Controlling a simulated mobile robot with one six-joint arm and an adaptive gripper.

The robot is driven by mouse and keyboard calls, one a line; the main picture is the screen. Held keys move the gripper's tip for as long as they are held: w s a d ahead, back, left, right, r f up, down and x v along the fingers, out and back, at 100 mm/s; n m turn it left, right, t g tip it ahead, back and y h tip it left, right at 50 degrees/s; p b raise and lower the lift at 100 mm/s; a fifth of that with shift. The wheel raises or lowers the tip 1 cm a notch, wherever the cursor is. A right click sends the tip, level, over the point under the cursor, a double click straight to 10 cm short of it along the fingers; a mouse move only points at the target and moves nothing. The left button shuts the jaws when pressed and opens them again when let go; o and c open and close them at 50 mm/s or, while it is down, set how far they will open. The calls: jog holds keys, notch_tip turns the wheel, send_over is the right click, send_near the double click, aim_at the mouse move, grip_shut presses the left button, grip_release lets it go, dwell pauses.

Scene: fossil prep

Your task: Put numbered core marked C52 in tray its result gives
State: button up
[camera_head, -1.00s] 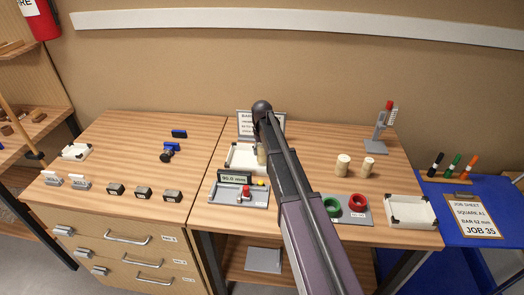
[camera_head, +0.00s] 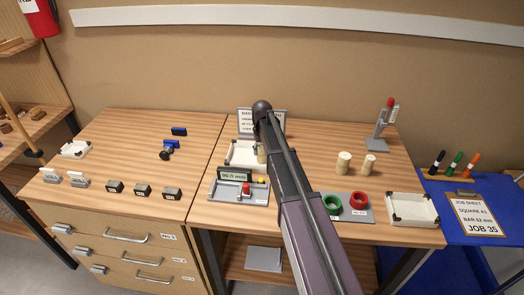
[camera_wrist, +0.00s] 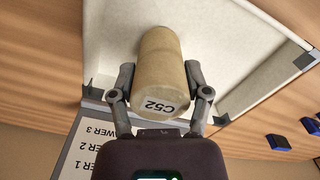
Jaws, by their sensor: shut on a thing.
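The pale core marked C52 (camera_wrist: 158,62) is between the two fingers of my gripper (camera_wrist: 160,72), which is shut on it. Its marked end faces the wrist camera. A white tray (camera_wrist: 228,40) with dark corners lies behind the core in the wrist view. In the head view this tray (camera_head: 239,153) stands at the back of the right-hand bench, and part of the core (camera_head: 262,157) shows there beside my arm. I cannot tell whether the core touches the tray floor. My arm hides the gripper in the head view.
A gauge with a display (camera_head: 235,174), seemingly 90.0 mm, stands in front of the tray. A partly hidden sign (camera_head: 245,122) stands behind. Two pale cores (camera_head: 344,163), green (camera_head: 332,203) and red rings, and another white tray (camera_head: 412,212) are to the right.

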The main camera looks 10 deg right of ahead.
jog(key=o, duration=1.4)
notch_tip(320, 180, up, 7)
jog(key=p, duration=0.7)
